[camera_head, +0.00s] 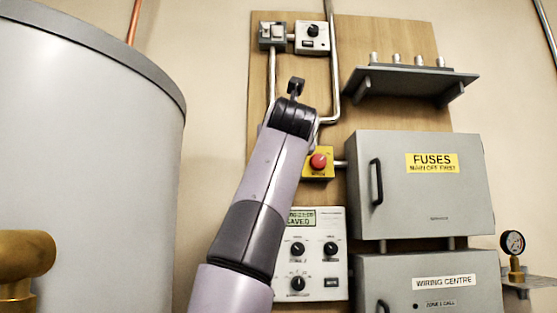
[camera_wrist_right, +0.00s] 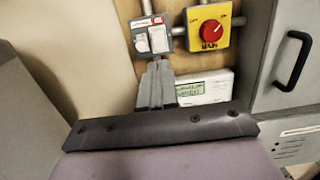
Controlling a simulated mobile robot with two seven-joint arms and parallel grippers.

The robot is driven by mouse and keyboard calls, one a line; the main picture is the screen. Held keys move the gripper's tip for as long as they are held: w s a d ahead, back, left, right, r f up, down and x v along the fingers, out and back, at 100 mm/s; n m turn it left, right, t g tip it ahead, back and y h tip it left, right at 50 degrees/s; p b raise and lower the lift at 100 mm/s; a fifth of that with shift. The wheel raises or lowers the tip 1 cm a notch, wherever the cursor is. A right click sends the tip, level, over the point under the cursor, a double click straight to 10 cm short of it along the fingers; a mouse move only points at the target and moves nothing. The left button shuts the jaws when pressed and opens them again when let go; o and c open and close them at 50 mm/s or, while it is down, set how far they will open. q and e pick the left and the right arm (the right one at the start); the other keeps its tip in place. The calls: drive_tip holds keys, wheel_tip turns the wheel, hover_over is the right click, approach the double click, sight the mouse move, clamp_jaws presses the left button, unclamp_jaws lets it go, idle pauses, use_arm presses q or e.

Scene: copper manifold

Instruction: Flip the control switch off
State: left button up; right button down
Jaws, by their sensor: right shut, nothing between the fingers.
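A small grey switch box (camera_wrist_right: 152,37) with white switch parts and a red-marked label shows in the right wrist view, left of a yellow isolator (camera_wrist_right: 209,27) with a red knob. Its lettering and switch position are too small to read. My right gripper (camera_wrist_right: 156,66) is shut and empty, its fingertips just below the box in the picture; I cannot tell whether they touch it. In the head view my right arm (camera_head: 265,175) reaches up across the board and hides this box and the fingers. My left gripper is not in view.
The isolator's red knob (camera_head: 319,161) stands right of my arm. A controller panel (camera_head: 335,268) lies below, partly covered by my arm. A fuse box (camera_head: 425,205) and shelf (camera_head: 410,80) jut out at right. A big grey tank (camera_head: 85,130) stands at left. Another switch box (camera_head: 272,33) sits above.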

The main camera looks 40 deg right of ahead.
drive_tip(key=shift+a+r, duration=0.2)
use_arm(q)
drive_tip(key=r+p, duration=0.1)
drive_tip(key=p, duration=0.1)
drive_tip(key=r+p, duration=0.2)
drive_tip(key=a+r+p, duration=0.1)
drive_tip(key=p, duration=0.1)
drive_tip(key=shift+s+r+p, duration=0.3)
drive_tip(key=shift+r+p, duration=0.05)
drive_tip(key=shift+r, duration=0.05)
use_arm(e)
drive_tip(key=x, duration=1.4)
drive_tip(key=shift+w, duration=0.1)
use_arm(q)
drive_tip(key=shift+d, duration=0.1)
